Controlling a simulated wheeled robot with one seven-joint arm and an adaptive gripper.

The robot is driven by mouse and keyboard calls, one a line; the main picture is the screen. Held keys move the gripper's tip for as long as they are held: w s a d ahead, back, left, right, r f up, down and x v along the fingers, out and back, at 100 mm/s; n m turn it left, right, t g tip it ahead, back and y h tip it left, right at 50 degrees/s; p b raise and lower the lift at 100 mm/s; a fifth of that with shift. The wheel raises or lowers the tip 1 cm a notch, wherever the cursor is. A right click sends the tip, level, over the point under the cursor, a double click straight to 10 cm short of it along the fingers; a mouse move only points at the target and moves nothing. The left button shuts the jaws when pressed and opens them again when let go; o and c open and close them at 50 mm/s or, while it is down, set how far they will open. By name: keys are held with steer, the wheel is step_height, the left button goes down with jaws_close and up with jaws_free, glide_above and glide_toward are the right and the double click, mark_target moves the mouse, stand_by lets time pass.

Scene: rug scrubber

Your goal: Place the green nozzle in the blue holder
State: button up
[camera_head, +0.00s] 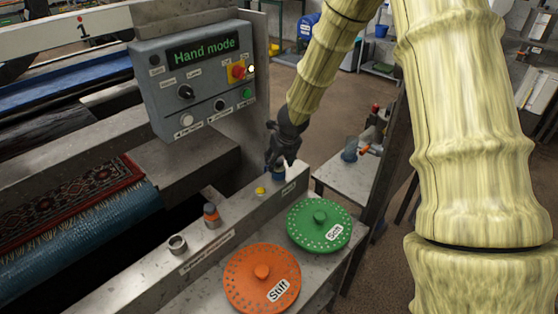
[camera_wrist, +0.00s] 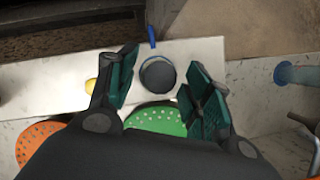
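My gripper (camera_head: 283,160) is at the far end of the metal ledge. In the wrist view, its two dark-green-padded fingers (camera_wrist: 163,88) are spread apart. Between and below them is a round dark opening with a bluish rim, which looks like the blue holder (camera_wrist: 157,73). In the head view, a bit of blue (camera_head: 279,174) shows just under the fingers; the rest is hidden by them. I see nothing held between the fingers. I cannot make out a green nozzle for certain in either view.
An orange-topped nozzle (camera_head: 211,216), a grey ring holder (camera_head: 177,244) and a yellow button (camera_head: 260,191) line the ledge. Green (camera_head: 319,224) and orange (camera_head: 262,279) discs lie beside it. A control box (camera_head: 193,84) stands behind. A side table (camera_head: 345,178) bears a blue cup.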

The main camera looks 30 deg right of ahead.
steer(key=v, duration=1.2)
steer(key=shift+p, duration=0.35)
steer(key=shift+r, duration=0.15)
stand_by(2.3)
